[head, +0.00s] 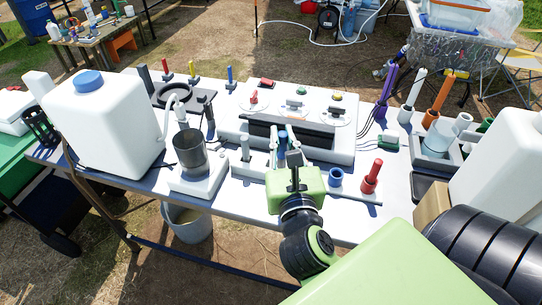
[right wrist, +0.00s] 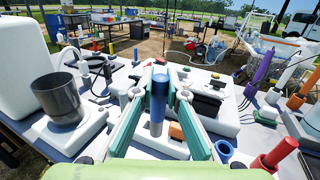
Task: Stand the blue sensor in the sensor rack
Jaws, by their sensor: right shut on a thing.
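The blue sensor (right wrist: 157,108) stands upright between the two finger pads of my right gripper (right wrist: 159,90), which is shut on it. In the head view, the blue sensor (head: 283,142) shows only in part, between the fingers of my right gripper (head: 284,140). The white sensor rack (head: 355,192) runs along the table's front edge. A grey sensor (head: 245,149) stands at the left. My gripper hides the rack's middle, and I cannot tell whether the blue sensor touches it. My left gripper is out of view.
A white control box (head: 345,150) with knobs lies just behind the gripper. A dark cup (head: 189,150) on a white base stands to the left, near a large white jug (head: 100,125). Purple, white and orange probes stand at the right, beside a grey tray (head: 452,160).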

